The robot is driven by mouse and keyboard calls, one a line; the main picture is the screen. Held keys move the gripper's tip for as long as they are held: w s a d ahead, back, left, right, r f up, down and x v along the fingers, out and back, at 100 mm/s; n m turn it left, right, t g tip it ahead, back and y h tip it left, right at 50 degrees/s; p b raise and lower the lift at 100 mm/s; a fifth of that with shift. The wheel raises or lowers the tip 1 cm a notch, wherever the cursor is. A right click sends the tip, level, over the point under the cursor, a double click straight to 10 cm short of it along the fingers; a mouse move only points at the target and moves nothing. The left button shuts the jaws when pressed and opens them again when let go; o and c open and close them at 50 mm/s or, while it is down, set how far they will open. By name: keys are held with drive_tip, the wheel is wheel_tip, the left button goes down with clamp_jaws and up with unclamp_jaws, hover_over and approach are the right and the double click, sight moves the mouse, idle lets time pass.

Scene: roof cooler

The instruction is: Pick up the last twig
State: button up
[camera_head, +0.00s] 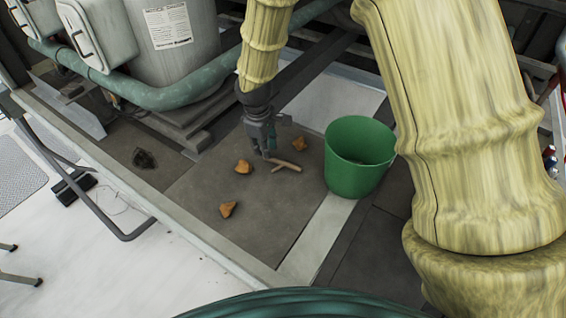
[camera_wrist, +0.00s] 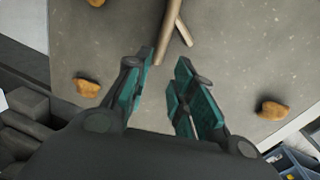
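A light brown forked twig (camera_head: 284,164) lies on the dark slab, left of the green bucket. My gripper (camera_head: 269,152) is right at the twig's left end in the head view, pointing down. In the wrist view the twig (camera_wrist: 168,32) runs down from the top edge, its lower end just beyond and between the fingertips. The fingers of my gripper (camera_wrist: 158,75) are apart, with nothing between the pads. I cannot tell how high the fingertips are above the slab.
A green bucket (camera_head: 357,157) stands close to the right of the twig. Orange-brown leaf-like pieces (camera_head: 243,166) lie on the slab (camera_head: 270,215) near the twig. A dark clump (camera_head: 143,158) lies farther left. Pipes and a grey tank (camera_head: 172,50) stand behind.

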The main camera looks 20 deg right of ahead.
sight(280, 168)
drive_tip(key=shift+w+d+f+p, duration=0.2)
drive_tip(key=shift+f+p, duration=0.3)
drive_tip(key=shift+f, duration=0.35)
drive_tip(key=shift+w+d+f+p, duration=0.15)
drive_tip(key=shift+f+p, duration=0.35)
drive_tip(key=shift+f, duration=0.3)
drive_tip(key=shift+w+d+f, duration=0.1)
drive_tip(key=shift+f, duration=0.95)
drive_tip(key=c, duration=0.5)
